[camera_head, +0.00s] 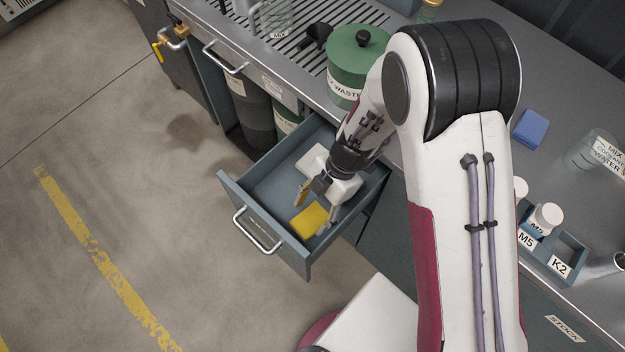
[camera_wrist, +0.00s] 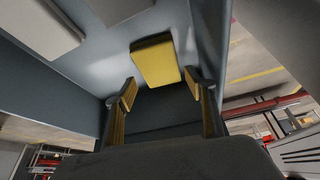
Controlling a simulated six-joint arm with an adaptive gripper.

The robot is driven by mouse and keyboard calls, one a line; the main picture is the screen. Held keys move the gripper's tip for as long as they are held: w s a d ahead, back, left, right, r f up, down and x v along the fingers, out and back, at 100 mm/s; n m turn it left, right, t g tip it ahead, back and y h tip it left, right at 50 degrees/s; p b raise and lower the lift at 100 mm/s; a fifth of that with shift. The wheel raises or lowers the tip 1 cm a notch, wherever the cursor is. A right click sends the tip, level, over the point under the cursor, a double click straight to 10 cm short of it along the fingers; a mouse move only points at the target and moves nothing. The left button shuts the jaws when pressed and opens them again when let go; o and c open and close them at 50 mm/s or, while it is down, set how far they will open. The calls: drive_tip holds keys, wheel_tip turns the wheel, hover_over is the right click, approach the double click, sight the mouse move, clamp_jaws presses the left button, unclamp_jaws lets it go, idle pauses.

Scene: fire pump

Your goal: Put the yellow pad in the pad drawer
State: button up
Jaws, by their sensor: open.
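The yellow pad (camera_head: 309,219) lies inside the open pad drawer (camera_head: 262,206), near its front right corner. In the wrist view the yellow pad (camera_wrist: 155,60) lies flat on the drawer floor beyond my fingertips. My gripper (camera_head: 317,200) reaches down into the drawer, just behind the pad. In the wrist view my gripper (camera_wrist: 160,97) is open, its two yellow-lined fingers apart with nothing between them. The pad appears apart from both fingers. My wrist hides part of the drawer's back.
A white pad (camera_head: 313,160) lies further back in the drawer. A blue pad (camera_head: 530,128) lies on the counter at right, near a tray (camera_head: 572,262) of white-capped bottles. A green waste can (camera_head: 352,68) stands at the counter edge. The floor left of the drawer is clear.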

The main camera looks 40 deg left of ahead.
drive_tip(key=shift+r, duration=0.5)
drive_tip(key=a+v, duration=0.1)
drive_tip(key=v, duration=1)
drive_tip(key=shift+w+d+r, duration=0.2)
drive_tip(key=shift+d+r, duration=0.2)
drive_tip(key=shift+d, duration=0.1)
drive_tip(key=w+d+r+m+t+y, duration=0.15)
drive_tip(key=w+d+r+m, duration=0.25)
drive_tip(key=d+r+m, duration=0.45)
drive_tip(key=w+d+r+m+t, duration=0.3)
drive_tip(key=w+d+r+m, duration=0.3)
drive_tip(key=d+r, duration=0.4)
drive_tip(key=s+d+r+m+t+h, duration=0.1)
drive_tip(key=s+d+r+m+t, duration=0.2)
drive_tip(key=d+m, duration=0.6)
drive_tip(key=s+d+r+m+t+h, duration=0.1)
drive_tip(key=s+d+r+m+t, duration=0.2)
drive_tip(key=s+d+m, duration=0.3)
drive_tip(key=d+r+m, duration=0.1)
drive_tip(key=d+m, duration=0.3)
drive_tip(key=d, duration=0.1)
drive_tip(key=shift+d+r, duration=0.3)
